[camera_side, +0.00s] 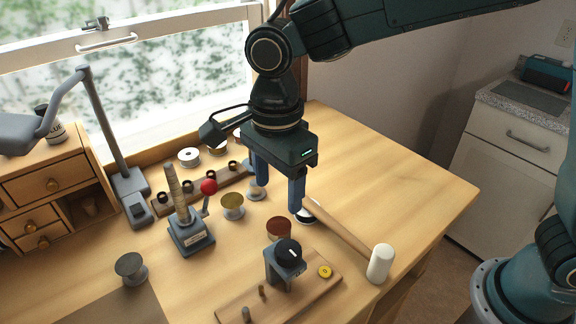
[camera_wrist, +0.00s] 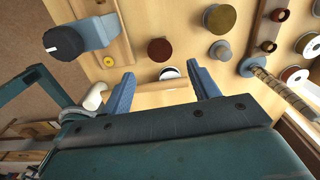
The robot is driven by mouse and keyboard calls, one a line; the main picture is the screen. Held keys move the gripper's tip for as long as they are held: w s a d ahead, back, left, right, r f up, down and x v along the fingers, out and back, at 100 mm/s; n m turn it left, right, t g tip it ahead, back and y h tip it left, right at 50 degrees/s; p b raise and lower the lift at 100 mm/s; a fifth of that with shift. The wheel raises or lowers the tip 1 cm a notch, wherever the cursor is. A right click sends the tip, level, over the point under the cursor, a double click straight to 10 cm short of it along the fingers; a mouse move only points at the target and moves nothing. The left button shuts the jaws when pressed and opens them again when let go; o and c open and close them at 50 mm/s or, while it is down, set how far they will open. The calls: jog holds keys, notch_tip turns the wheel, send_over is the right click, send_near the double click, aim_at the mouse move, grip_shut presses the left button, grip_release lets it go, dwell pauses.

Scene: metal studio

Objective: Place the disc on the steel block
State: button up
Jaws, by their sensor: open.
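My gripper (camera_side: 279,197) is open and points down above the middle of the bench. In the wrist view its blue fingers (camera_wrist: 163,76) are apart with nothing held. A small yellow disc (camera_side: 325,271) with a dark centre lies on a wooden board; it also shows in the wrist view (camera_wrist: 108,61). A round piece with a pale top and dark rim (camera_side: 306,216) is near the right fingertip, partly hidden. A grey metal block (camera_side: 190,238) carries an upright tapered rod. A grey round-topped piece (camera_side: 131,267) stands at left. I cannot tell which is the named steel block.
A white-headed mallet (camera_side: 380,262) lies with its handle running under my gripper. A reddish-brown round piece (camera_side: 279,227) and a brass one (camera_side: 232,205) stand nearby. A black-knobbed grey stand (camera_side: 283,262) is on the board. The bench's right side is clear.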

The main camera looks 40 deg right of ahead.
jog(key=shift+r, duration=2.5)
jog(key=s+d+r+n+t, duration=0.1)
jog(key=s+d+r+n, duration=0.2)
jog(key=d, duration=0.5)
jog(key=s+d+r+n+t, duration=0.1)
jog(key=s+d+r+n, duration=0.15)
jog(key=d+n, duration=0.35)
jog(key=s+d+f+n+t, duration=0.3)
jog(key=s+d+n, duration=0.5)
jog(key=s+d, duration=0.3)
jog(key=shift+s+d+f+t, duration=0.3)
jog(key=shift+s+f, duration=0.2)
jog(key=shift+f, duration=0.15)
